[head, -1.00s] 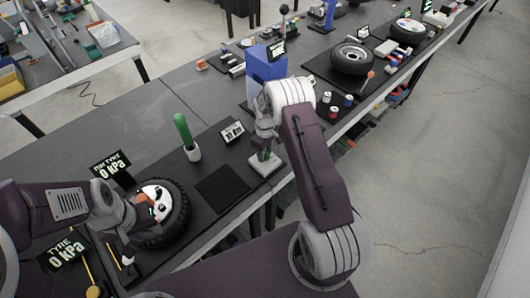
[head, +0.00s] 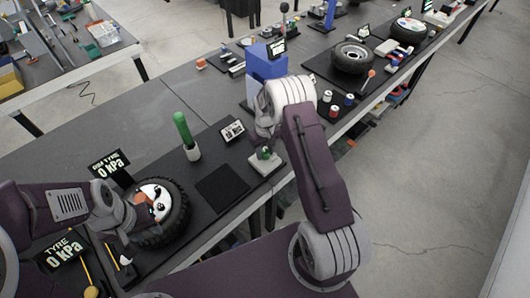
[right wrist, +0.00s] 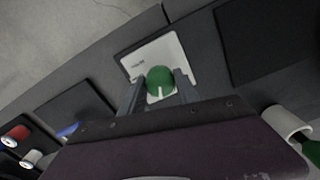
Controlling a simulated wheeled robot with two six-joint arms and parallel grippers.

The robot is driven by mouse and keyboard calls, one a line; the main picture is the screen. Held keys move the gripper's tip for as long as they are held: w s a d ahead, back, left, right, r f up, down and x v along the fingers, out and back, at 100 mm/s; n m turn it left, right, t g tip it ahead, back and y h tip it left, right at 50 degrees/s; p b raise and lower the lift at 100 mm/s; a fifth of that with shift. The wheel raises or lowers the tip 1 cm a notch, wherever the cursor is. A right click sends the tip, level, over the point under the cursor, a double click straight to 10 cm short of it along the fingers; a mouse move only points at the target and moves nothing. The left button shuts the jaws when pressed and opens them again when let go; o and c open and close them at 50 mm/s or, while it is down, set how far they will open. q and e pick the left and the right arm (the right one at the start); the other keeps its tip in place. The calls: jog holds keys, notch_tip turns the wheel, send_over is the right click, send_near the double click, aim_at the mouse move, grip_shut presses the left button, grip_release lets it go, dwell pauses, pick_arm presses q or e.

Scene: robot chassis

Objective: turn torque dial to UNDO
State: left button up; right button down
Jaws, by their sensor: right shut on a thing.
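The torque dial is a round green knob with a white mark (right wrist: 160,79) on a white base plate (right wrist: 172,53). In the head view, the dial (head: 265,154) sits at the table's near right edge, partly hidden. My right gripper (right wrist: 158,92) is shut on the dial from above, one finger on each side of it. In the right wrist view the white mark points towards the bottom of the picture. Lettering on the plate is too small to read. My left gripper (head: 146,209) is over the tyre at the left; its fingers are not clear.
A blue block (head: 265,65) stands behind my right arm.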

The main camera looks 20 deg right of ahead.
aim_at(265, 152)
jog(key=shift+m, duration=0.8)
jog(key=c, duration=0.9)
grip_release()
notch_tip(265, 152, up, 9)
jog(key=shift+r+b, duration=0.1)
jog(key=shift+b, duration=0.6)
jog(key=shift+a, duration=0.1)
